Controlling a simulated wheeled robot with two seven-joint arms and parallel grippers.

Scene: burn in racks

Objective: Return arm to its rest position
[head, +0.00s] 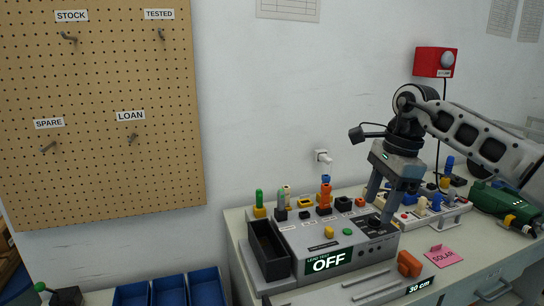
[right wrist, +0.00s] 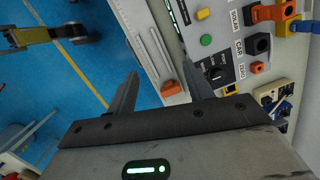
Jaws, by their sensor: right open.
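My right gripper (head: 391,203) comes in from the right in the head view, fingers pointing down above the right end of the grey tester box (head: 300,243). In the right wrist view its two fingers (right wrist: 163,92) are spread apart with nothing between them. Below them lie the tester's panel (right wrist: 205,25) and an orange block on a ruler-like slide (right wrist: 150,45). The tester's display reads OFF (head: 329,262). My left gripper is in neither view.
A pegboard (head: 100,180) with empty-looking hooks hangs at the left. Connectors stand along the tester's back. Blue bins (head: 168,290) sit lower left.

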